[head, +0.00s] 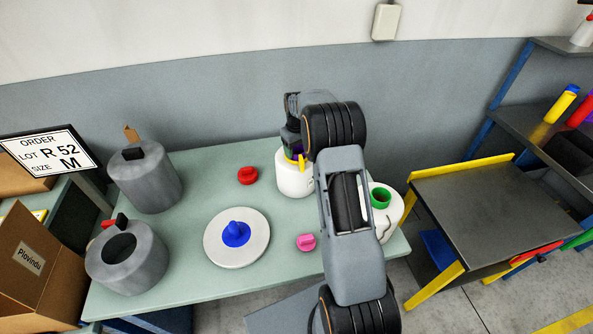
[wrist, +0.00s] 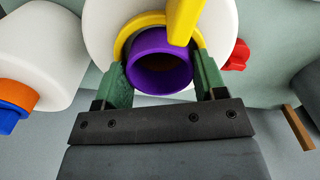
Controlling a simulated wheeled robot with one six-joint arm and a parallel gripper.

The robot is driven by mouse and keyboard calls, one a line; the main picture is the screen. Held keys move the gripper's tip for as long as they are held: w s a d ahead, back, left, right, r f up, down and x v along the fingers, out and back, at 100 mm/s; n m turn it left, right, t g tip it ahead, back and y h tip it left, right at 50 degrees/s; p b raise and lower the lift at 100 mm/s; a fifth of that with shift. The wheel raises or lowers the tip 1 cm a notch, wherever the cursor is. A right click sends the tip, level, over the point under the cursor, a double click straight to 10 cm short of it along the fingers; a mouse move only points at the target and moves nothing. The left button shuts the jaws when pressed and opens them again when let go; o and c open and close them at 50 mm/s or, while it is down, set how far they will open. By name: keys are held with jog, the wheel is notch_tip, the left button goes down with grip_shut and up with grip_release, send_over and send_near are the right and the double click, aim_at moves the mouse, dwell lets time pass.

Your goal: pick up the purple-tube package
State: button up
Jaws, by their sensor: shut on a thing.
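The purple-tube package is a white bobbin (head: 293,180) standing on the table behind my arm in the head view. In the wrist view its purple tube (wrist: 160,62) sits inside a yellow ring at the middle of the white body (wrist: 105,22). My gripper (wrist: 162,75) has its green fingers on either side of the tube and ring, shut on it. In the head view my arm hides part of the package. I cannot tell whether its base touches the table.
A white bobbin with a green tube (head: 381,198) stands right of my arm. A white disc (head: 251,255) with a blue knob, red (head: 248,176) and pink (head: 306,242) knobs, and two grey containers (head: 148,178) share the green table (head: 170,281). A dark bench (head: 480,205) stands at right.

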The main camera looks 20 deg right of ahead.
grip_shut()
jog(key=shift+w+r, duration=0.1)
jog(key=shift+r, duration=0.05)
jog(key=shift+r, duration=0.1)
jog(key=s+d+r+b, duration=0.4)
jog(key=s+d+r, duration=0.5)
jog(key=r, duration=0.3)
jog(key=shift+s+d+r, duration=0.25)
jog(key=shift+s+r, duration=0.15)
jog(key=shift+s, duration=0.35)
jog(key=shift+r, duration=0.1)
